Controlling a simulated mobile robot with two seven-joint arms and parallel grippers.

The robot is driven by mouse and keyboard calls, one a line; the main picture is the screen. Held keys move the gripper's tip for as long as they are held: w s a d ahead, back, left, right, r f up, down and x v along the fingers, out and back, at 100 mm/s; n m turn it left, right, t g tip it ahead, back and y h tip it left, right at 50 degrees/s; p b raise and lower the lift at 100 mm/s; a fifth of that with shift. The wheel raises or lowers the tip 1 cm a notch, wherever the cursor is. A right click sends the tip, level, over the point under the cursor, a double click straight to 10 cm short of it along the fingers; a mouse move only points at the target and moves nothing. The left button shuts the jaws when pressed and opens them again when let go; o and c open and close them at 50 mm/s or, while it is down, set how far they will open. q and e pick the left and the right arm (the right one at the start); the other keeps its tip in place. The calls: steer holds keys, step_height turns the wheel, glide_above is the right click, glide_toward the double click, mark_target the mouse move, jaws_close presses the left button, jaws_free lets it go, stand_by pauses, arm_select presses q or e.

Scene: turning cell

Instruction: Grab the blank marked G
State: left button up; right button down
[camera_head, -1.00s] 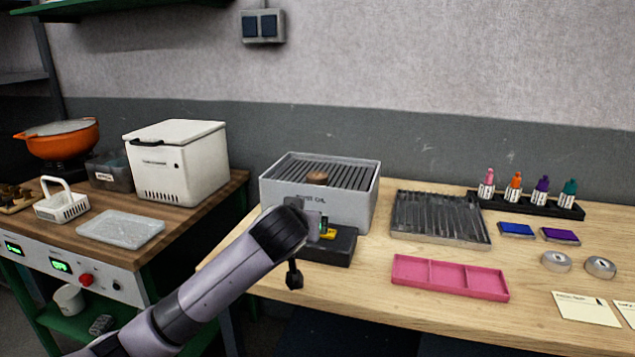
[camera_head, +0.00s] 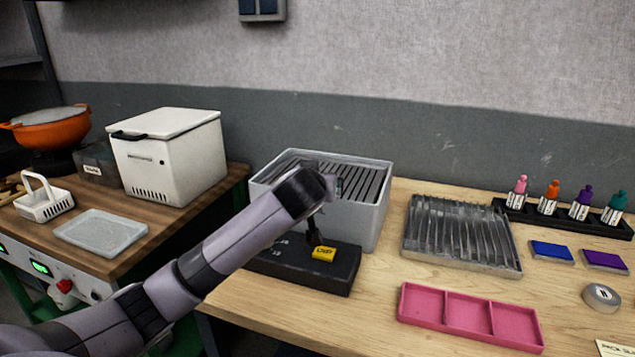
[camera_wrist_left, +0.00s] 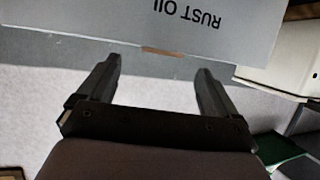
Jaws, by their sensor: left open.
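I cannot read a G on anything in view. In the left wrist view a thin brown strip (camera_wrist_left: 162,51) shows at the rim of the grey box lettered RUST OIL (camera_wrist_left: 205,22), between the fingertips; it may be the round brown piece seen earlier on the box's slats. In the head view my arm hides that part of the grey box (camera_head: 370,215). My left gripper (camera_wrist_left: 158,72) is open and empty, close in front of the box near its rim; in the head view its jaws (camera_head: 328,195) are partly hidden. My right gripper is not in view.
To the right are a ribbed metal tray (camera_head: 515,268), a pink three-part tray (camera_head: 420,321), a bottle rack (camera_head: 620,232) and a grey disc (camera_head: 601,296). A white box (camera_head: 185,165) stands left.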

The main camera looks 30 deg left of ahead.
arm_select(q)
steer(key=shift+p+x, duration=0.45)
steer(key=shift+x, duration=2.2)
steer(key=shift+s+a, duration=0.1)
steer(key=shift+a, duration=0.05)
steer(key=shift+c, duration=0.2)
